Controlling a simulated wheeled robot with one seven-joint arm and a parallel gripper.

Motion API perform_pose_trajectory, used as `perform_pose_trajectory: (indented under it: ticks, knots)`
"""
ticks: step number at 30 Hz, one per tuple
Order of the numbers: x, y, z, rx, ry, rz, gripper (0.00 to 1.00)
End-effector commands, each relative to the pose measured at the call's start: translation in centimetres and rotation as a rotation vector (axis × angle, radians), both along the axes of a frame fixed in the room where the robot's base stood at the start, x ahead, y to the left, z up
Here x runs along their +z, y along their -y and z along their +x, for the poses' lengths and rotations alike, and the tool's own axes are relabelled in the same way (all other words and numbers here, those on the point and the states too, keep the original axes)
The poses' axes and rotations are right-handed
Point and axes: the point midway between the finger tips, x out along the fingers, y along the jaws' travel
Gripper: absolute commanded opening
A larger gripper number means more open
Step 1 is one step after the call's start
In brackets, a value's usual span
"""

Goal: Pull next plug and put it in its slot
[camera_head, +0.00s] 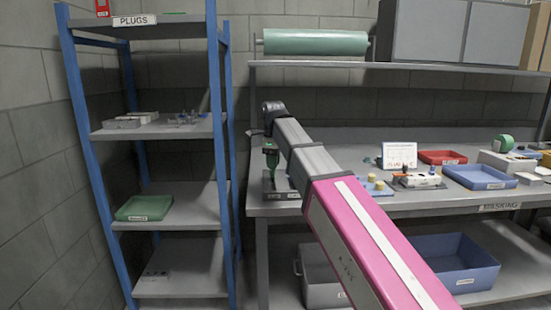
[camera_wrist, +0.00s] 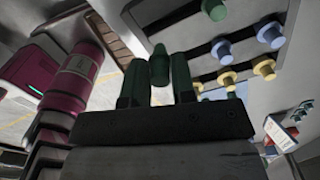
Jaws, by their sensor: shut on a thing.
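My gripper (camera_wrist: 157,72) is shut on a green plug (camera_wrist: 158,66), which sits between its two dark green fingers in the wrist view. In the head view my gripper (camera_head: 270,155) points down over the left end of the workbench; the plug is too small to make out there. A grey panel (camera_wrist: 245,55) at the upper right of the wrist view carries a green plug (camera_wrist: 214,10), blue plugs (camera_wrist: 222,51) and yellow plugs (camera_wrist: 263,68). I cannot tell which slot belongs to the held plug.
The workbench (camera_head: 460,202) holds a card (camera_head: 399,155), a red tray (camera_head: 443,157), a blue tray (camera_head: 480,177) and small yellow pieces (camera_head: 379,185). A shelf rack (camera_head: 180,206) labelled PLUGS stands left with a green tray (camera_head: 144,208). A blue bin (camera_head: 452,263) sits below.

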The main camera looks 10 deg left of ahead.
Motion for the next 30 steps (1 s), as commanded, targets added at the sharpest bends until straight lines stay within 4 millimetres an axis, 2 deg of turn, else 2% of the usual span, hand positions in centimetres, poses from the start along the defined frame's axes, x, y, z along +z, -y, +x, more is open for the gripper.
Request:
perform_pose_trajectory:
  ticks: [8,24,30]
  knots:
    - [-0.7,0.0,0.0,-0.001,0.0,0.0,0.02]
    - [-4.4,0.0,-0.1,-0.001,-0.001,0.0,0.02]
    - [-4.7,0.0,0.0,-0.001,0.0,0.0,0.02]
